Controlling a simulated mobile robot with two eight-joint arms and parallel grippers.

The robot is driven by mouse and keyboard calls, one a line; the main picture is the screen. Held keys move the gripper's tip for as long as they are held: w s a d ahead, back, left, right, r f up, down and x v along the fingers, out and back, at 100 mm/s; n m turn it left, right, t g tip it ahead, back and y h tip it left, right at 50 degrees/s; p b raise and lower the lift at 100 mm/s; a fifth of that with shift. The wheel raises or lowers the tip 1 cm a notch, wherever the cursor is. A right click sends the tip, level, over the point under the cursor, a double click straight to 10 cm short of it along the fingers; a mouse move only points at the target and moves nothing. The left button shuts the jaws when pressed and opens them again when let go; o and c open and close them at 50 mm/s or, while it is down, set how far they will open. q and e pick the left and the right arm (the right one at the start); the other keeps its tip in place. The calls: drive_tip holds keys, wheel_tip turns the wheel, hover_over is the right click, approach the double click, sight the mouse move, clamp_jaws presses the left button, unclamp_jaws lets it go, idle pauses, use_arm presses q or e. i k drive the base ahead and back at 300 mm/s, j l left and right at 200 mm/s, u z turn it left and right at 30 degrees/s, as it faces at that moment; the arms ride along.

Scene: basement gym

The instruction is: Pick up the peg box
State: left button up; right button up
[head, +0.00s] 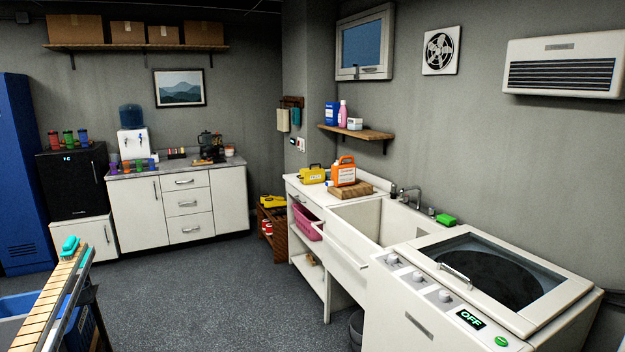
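I cannot tell for sure which thing is the peg box. A yellow box with a dark handle (312,174) stands on the white counter left of the sink. An orange jug (344,170) stands beside it, by a wooden block (350,190). A small white box (355,124) sits on the wooden wall shelf (365,133), right of a blue container (332,113) and a pink bottle (343,114). A pink basket (308,222) sits under the counter. Neither of my grippers is in view.
A sink (365,222) and a white top-loading washer (470,285) line the right wall. A white cabinet (185,203) and black fridge (72,180) stand at the back. A slatted wooden surface (52,295) is at lower left. The grey floor (220,285) is mostly clear.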

sight(316, 174)
drive_tip(key=i+j+u, duration=0.1)
drive_tip(key=i+u, duration=0.3)
drive_tip(key=i, duration=0.65)
drive_tip(key=i+j, duration=0.1)
drive_tip(key=i, duration=3.2)
drive_tip(key=i+j+z, duration=0.1)
drive_tip(key=i+z, duration=0.2)
drive_tip(key=i+j+z, duration=0.3)
drive_tip(key=i, duration=0.25)
drive_tip(key=i+j+z, duration=0.45)
drive_tip(key=z, duration=0.2)
drive_tip(key=i+j+z, duration=0.5)
drive_tip(key=z, duration=0.25)
